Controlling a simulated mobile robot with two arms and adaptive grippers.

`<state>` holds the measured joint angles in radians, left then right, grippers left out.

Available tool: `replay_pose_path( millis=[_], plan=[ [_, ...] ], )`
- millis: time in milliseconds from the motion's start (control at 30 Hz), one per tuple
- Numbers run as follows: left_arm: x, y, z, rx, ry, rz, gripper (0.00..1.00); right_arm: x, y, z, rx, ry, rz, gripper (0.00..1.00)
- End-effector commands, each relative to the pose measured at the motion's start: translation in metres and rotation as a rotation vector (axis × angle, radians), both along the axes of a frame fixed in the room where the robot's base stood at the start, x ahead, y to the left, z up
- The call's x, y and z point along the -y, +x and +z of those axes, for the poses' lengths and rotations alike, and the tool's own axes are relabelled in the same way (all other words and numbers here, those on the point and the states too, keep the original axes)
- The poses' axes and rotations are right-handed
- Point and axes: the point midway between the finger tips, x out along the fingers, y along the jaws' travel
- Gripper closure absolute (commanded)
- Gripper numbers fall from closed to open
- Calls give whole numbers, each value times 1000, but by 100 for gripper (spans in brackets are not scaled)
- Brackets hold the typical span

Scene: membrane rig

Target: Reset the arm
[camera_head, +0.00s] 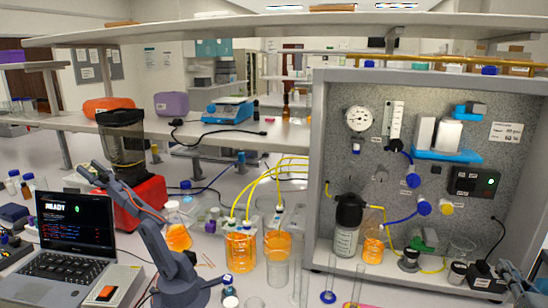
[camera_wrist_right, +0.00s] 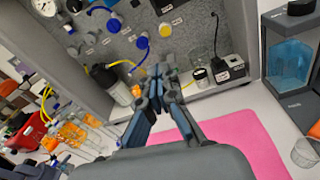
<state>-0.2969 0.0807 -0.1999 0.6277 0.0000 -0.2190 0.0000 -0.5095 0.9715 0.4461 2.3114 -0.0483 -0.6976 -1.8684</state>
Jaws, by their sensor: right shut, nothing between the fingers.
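A small blue-grey jointed bench arm (camera_head: 150,235) stands on the bench at the left front. Its upper part leans up and left towards the black-topped blender. My right gripper (camera_head: 522,286) is at the lower right corner of the head view, far from the bench arm. In the right wrist view, my right gripper (camera_wrist_right: 161,78) is shut and empty, in front of the grey rig panel. My left gripper is not in view.
The grey rig cabinet (camera_head: 312,175) fills the right side, with bottles and tubing inside. Flasks and cylinders of orange liquid (camera_head: 241,252) stand mid-bench. A pink mat (camera_wrist_right: 235,140) lies below my right gripper, with a clear beaker (camera_wrist_right: 306,153) at its right.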

Motion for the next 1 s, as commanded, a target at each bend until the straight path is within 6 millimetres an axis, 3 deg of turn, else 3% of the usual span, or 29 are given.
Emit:
replay_pose_path(
  millis=[267, 467, 567, 700, 800, 1000],
  plan=[
    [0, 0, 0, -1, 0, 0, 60, -1, -23, -66, -57, 371, -134, 100],
    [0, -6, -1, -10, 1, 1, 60, -18, -55, -135, -104, 775, -317, 100],
    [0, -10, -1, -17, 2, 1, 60, -41, -82, -181, -128, 1061, -474, 100],
    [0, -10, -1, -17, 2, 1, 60, -91, -127, -239, -142, 1480, -765, 100],
    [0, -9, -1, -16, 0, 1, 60, -127, -154, -265, -135, 1704, -966, 100],
    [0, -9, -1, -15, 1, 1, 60, -191, -195, -290, -104, 1998, -1317, 100]
  ],
)
